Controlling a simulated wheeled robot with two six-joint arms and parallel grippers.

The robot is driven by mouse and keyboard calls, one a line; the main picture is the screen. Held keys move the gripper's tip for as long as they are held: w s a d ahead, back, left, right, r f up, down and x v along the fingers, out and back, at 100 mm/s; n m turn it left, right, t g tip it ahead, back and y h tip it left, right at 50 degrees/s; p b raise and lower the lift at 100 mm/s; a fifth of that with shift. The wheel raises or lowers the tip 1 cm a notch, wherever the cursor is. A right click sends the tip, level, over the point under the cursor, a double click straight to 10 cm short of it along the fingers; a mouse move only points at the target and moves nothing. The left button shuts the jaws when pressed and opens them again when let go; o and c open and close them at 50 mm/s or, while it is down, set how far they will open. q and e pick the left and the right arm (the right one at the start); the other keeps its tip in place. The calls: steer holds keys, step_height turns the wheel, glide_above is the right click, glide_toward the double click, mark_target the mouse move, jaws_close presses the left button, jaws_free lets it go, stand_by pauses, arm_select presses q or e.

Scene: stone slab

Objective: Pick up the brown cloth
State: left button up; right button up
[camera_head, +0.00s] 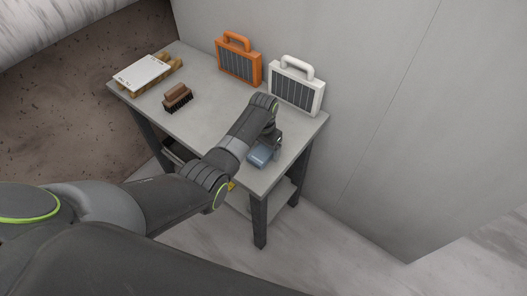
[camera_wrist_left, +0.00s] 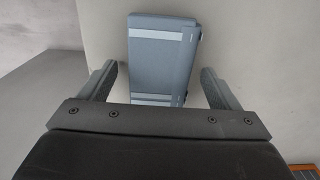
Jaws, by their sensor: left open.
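I see no plain brown cloth in either view. A brown block with dark bristles underneath, like a brush (camera_head: 177,97), lies on the grey table (camera_head: 205,86) left of my arm. My left gripper (camera_head: 270,146) is over the table's near right part, away from the brush. In the left wrist view my left gripper (camera_wrist_left: 158,88) is open, with one finger on each side of a blue-grey block with pale bands (camera_wrist_left: 163,55). That block also shows in the head view (camera_head: 258,157). I cannot tell whether the fingers touch it. My right gripper is not in view.
An orange case with a handle (camera_head: 239,63) and a white case with a handle (camera_head: 296,88) stand at the table's back edge by the wall (camera_head: 380,110). A white board on a wooden pallet (camera_head: 143,73) lies at the far left. The table between brush and cases is clear.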

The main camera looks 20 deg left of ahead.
mark_target(264, 150)
arm_select(q)
steer(key=shift+c, duration=0.3)
steer(key=c, duration=1)
steer(key=shift+r, duration=0.1)
step_height(264, 150, up, 10)
steer(key=shift+b, duration=0.3)
